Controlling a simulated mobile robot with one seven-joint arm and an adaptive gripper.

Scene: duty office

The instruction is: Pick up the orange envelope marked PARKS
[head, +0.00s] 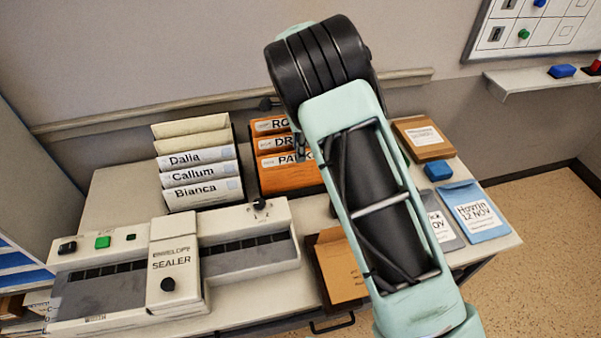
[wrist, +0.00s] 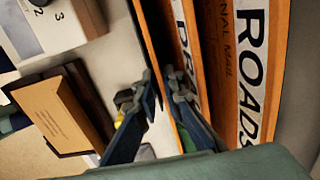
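The orange envelope marked PARKS (head: 286,176) stands at the front of a row of orange envelopes in a rack, its label end covered by my arm. Behind it stand the envelopes marked DR… (head: 276,141) and RO… (head: 266,126); the latter reads ROADS (wrist: 256,70) in the wrist view. My gripper (wrist: 163,84) points down at the front of this row, its fingers a narrow gap apart. A thin orange edge (wrist: 150,45) runs to the fingertips. I cannot tell whether the fingers touch it. In the head view my arm hides most of the gripper.
White envelopes marked Dalia, Callum and Bianca (head: 203,192) stand left of the orange row. The envelope sealer (head: 176,262) fills the front left. A brown packet (head: 341,271) lies in front; a blue envelope (head: 473,212) and blue block (head: 437,171) lie right.

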